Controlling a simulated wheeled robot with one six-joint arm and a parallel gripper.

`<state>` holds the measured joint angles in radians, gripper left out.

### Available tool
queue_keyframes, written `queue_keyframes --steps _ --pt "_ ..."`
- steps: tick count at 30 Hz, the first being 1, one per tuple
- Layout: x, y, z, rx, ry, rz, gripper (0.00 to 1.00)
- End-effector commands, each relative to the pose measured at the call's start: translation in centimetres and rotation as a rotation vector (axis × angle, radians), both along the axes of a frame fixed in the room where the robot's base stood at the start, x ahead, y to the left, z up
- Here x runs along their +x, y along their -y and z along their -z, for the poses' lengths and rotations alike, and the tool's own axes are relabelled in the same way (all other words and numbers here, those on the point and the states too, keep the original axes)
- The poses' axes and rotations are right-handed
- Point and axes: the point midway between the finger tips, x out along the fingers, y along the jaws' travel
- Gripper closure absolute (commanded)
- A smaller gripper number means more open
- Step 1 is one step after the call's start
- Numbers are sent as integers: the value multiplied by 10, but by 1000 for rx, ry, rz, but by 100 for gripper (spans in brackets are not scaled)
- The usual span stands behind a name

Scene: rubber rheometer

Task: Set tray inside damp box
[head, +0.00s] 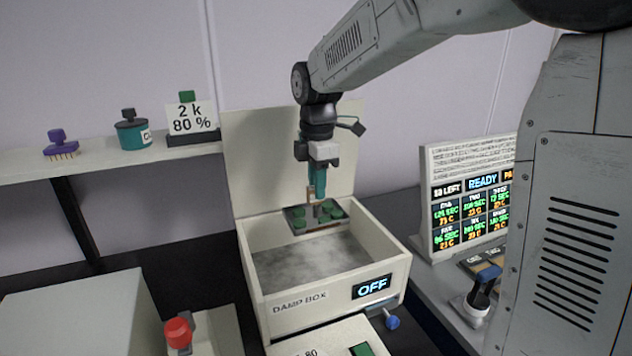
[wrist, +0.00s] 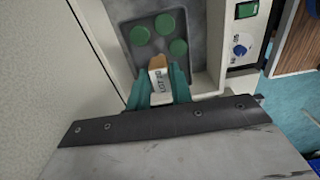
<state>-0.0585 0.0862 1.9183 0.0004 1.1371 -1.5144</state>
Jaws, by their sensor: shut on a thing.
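The damp box (head: 285,301) is an open cream box with its lid raised at the back, a grey misty floor and a lit "OFF" sign on its front. The tray (head: 318,227) is a small grey plate with several green discs, at the back of the box opening. My gripper (head: 316,191) points down with teal fingers, shut on the tray's upright tab. In the wrist view the gripper (wrist: 160,88) holds this tab, marked "LOT", and the tray (wrist: 142,52) shows beyond it. I cannot tell whether the tray touches the box floor.
A shelf (head: 110,164) on the left holds a purple stamp-like tool (head: 61,146), a teal pot (head: 133,132) and a "2 k 80 %" sign (head: 191,119). A "READY" display panel (head: 472,200) stands at right. A red button (head: 178,333) is at front left.

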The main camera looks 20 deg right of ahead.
Motion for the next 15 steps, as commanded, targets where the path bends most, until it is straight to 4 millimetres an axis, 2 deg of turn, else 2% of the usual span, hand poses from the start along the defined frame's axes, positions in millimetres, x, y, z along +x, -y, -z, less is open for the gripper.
queue_keyframes --steps 5,12,15 --pt "0 3 8 1 -1 1 100" --pt "0 3 40 1 -2 2 100" --pt "0 3 38 1 0 2 100"
